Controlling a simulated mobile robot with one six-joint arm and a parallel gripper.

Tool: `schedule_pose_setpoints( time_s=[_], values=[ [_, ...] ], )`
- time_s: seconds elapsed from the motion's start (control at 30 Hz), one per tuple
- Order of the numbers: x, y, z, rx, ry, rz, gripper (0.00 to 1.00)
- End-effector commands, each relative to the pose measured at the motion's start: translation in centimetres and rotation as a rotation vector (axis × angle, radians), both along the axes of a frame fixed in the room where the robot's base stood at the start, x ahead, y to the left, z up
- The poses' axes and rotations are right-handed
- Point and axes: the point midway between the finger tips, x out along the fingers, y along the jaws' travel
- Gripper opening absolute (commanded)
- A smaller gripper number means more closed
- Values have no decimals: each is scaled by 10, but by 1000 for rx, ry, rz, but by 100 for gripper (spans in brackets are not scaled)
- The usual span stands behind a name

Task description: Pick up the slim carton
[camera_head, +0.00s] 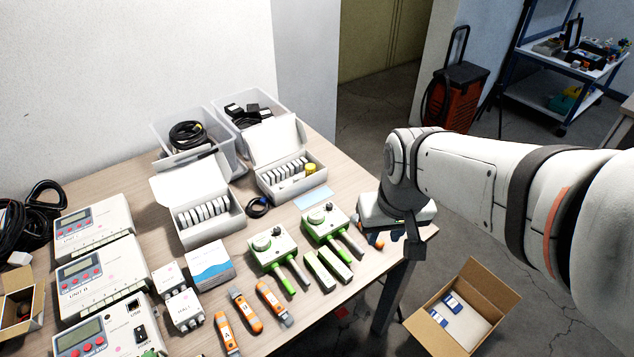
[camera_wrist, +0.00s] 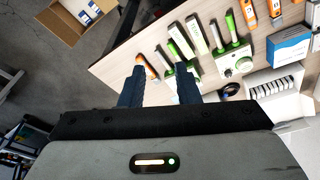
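A white and blue carton (camera_head: 210,265), the one that best fits the slim carton, stands on the table between the white units and the green-and-white devices. It also shows in the wrist view (camera_wrist: 288,46) at the upper right. My gripper (camera_head: 375,238) is at the table's right edge, well to the right of the carton. In the wrist view my gripper (camera_wrist: 160,82) has its two dark fingers apart, with nothing held between them. An orange-ended tool (camera_wrist: 146,66) lies on the table beyond the fingertips. In the head view my wrist partly hides that corner.
Green-and-white devices (camera_head: 272,249) and slim green-edged bars (camera_head: 319,271) lie between carton and gripper. Orange tools (camera_head: 228,335) lie in front. Open white boxes (camera_head: 211,235) and clear bins (camera_head: 160,140) stand behind. A cardboard box (camera_head: 478,335) is on the floor.

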Motion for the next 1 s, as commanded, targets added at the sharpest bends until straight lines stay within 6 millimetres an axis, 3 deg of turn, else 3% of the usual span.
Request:
schedule_pose_setpoints(
  time_s=[0.2, 0.4, 0.6, 1.0],
  values=[
    [53, 37, -50, -18, 81, 163, 29],
    [85, 76, -110, -36, 141, 309, 29],
    [98, 104, -159, -50, 179, 409, 29],
    [101, 114, -202, -55, 193, 448, 29]
  ],
)
